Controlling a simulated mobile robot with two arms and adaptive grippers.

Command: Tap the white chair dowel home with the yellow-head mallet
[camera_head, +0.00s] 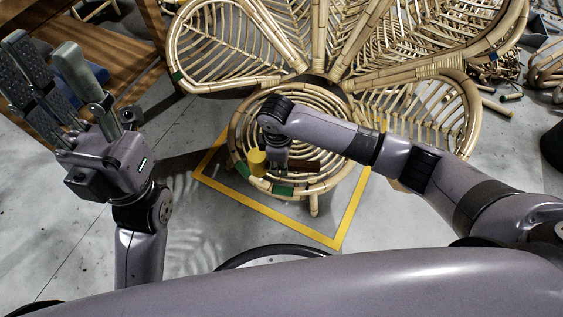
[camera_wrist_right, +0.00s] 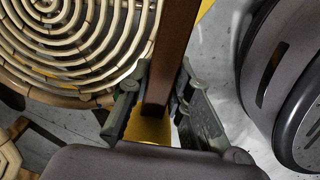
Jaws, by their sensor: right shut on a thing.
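The mallet has a yellow head (camera_head: 257,162) and a brown handle (camera_head: 304,166), held over the front of the chair's round spiral seat. My right gripper (camera_head: 276,163) is shut on the handle near the head. In the right wrist view, the brown handle (camera_wrist_right: 173,55) runs between the two fingers of my right gripper (camera_wrist_right: 158,105), with a yellow patch of the head (camera_wrist_right: 148,130) below. The rattan chair (camera_head: 330,150) stands under my right arm, which covers part of the seat. I cannot make out the white dowel. My left gripper (camera_head: 50,60) is open and empty, raised at the left.
A yellow floor outline (camera_head: 270,212) surrounds the chair's front. Green bands (camera_head: 283,190) mark the seat rim. A wooden bench (camera_head: 130,50) stands at the upper left. Loose rattan pieces (camera_head: 497,70) lie at the upper right.

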